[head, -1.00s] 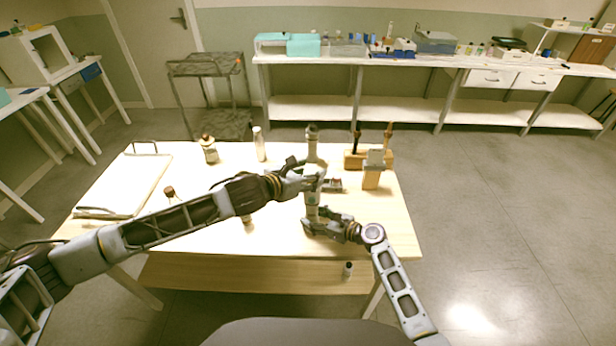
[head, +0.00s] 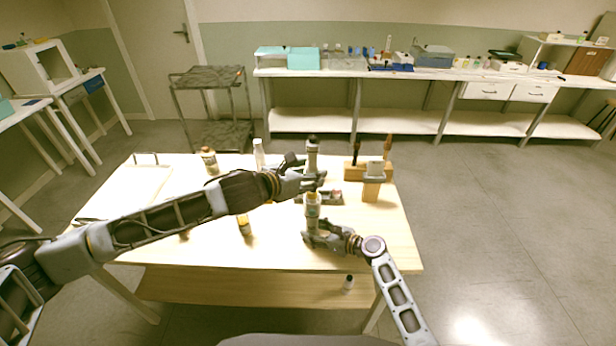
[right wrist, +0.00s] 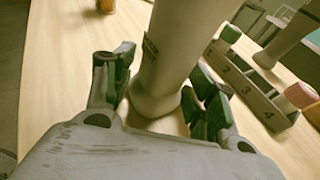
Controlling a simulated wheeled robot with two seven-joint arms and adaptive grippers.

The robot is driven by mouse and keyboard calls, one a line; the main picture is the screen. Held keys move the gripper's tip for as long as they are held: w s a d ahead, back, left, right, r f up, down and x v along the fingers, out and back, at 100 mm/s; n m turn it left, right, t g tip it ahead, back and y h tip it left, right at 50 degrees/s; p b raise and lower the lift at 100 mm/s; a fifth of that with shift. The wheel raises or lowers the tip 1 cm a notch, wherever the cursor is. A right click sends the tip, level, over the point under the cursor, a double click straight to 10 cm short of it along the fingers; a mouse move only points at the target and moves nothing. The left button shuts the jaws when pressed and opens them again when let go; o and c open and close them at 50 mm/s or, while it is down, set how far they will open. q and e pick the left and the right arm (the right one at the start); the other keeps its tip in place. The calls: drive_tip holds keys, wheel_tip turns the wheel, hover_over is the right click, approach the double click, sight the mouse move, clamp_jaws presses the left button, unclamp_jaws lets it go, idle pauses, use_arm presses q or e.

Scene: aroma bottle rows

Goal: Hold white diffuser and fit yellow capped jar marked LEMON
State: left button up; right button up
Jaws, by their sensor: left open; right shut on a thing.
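The white diffuser (right wrist: 165,60) stands between the fingers of my right gripper (right wrist: 157,92), which is shut on its lower part. In the head view, the pale body with a yellowish band (head: 313,203) rises from my right gripper (head: 318,236). A grey, dark-topped upright piece (head: 312,150) shows above it; I cannot tell whether the two are joined.
A numbered rack (right wrist: 245,82) with green-capped and pink-capped items stands behind the diffuser. A wooden stand (head: 371,189) is at right. A brown-topped jar (head: 209,160), a white bottle (head: 259,153) and a tray (head: 125,192) are at the back and left of the table (head: 385,240).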

drive_tip(key=o, duration=0.9)
drive_tip(key=shift+c, duration=0.2)
drive_tip(key=shift+d, duration=0.1)
drive_tip(key=shift+v, duration=5.95)
drive_tip(key=shift+s, duration=0.1)
